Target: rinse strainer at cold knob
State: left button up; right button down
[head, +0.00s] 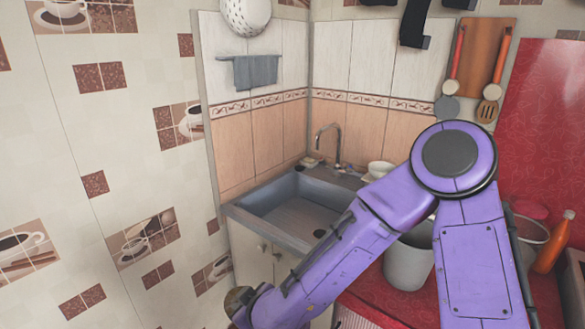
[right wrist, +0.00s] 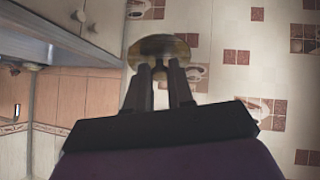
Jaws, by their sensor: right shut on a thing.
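My right arm reaches from the right to the lower left in the head view. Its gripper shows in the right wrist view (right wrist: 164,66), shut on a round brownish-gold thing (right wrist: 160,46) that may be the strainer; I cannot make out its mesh. In the head view the round thing (head: 236,300) is partly hidden at the lower left, below and in front of the sink. The grey sink (head: 290,207) has a curved metal tap (head: 338,145) at its back. I cannot tell which small part by the tap is the cold knob. My left gripper is out of view.
A white perforated colander (head: 247,14) and a grey towel (head: 256,70) hang on the wall. Cabinet doors (head: 250,262) stand below the sink. A grey bucket (head: 408,264) sits on the red counter behind my arm. The tiled wall (head: 100,200) is at the left.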

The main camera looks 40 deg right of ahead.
aim_at(349, 168)
jog(key=u, duration=0.1)
jog(key=i, duration=1.2)
jog(key=z, duration=2.45)
jog(key=k, duration=0.35)
jog(key=z, duration=1.35)
jog(key=k, duration=0.25)
jog(key=u, duration=0.4)
